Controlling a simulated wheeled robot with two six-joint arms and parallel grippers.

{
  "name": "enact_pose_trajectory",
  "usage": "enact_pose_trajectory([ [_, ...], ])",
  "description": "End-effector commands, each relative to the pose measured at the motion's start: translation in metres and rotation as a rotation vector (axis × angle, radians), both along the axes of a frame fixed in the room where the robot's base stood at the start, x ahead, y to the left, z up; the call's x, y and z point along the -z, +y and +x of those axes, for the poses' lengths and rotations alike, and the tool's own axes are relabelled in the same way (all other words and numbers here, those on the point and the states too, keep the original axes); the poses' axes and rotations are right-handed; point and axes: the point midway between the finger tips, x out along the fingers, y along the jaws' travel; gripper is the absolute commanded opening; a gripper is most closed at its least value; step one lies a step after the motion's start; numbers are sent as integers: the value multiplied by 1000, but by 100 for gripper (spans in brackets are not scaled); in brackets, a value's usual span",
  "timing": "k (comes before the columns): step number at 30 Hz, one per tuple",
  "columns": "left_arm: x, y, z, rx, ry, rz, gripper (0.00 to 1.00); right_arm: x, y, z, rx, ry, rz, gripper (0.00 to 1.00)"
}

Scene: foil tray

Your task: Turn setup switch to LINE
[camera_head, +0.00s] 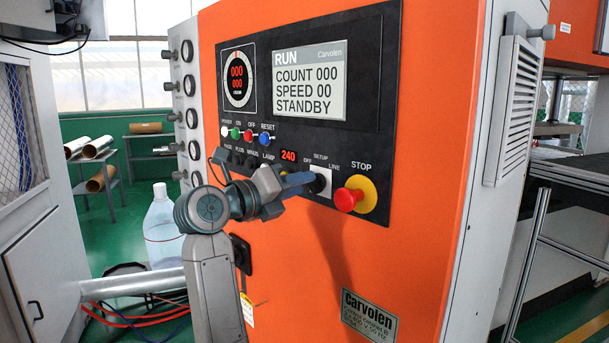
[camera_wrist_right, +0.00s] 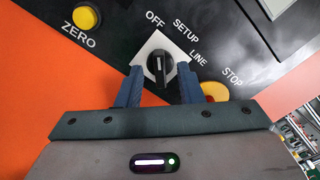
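The setup switch is a black knob (camera_wrist_right: 159,68) with a white mark, on a white square plate (camera_wrist_right: 143,53). Labels OFF, SETUP and LINE stand around it. In the right wrist view the white mark points straight up, towards the OFF label. In the head view the switch plate (camera_head: 322,187) is partly hidden by my right gripper (camera_head: 309,181), which reaches in from the left. In the wrist view my right gripper (camera_wrist_right: 159,76) is open, with one blue finger on each side of the knob and visible gaps between. My left gripper is not in view.
A red STOP button (camera_head: 347,199) on a yellow base sits right beside the switch, close to the right finger. A yellow ZERO button (camera_wrist_right: 85,18) is on the panel. A display (camera_head: 309,80) reads STANDBY. A clear bottle (camera_head: 162,228) stands behind my arm.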

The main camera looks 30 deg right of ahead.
Motion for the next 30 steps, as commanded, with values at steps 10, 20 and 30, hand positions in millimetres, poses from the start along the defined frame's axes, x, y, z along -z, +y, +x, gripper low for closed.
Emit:
enact_pose_trajectory([
  [10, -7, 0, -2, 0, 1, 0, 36, 0, -22, 4, 0, 0, 1, 34],
  [20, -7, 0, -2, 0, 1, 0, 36, 0, -22, 4, 0, 0, 1, 12],
  [30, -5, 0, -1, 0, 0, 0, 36, 1, -22, 4, 0, -10, 3, 0],
])
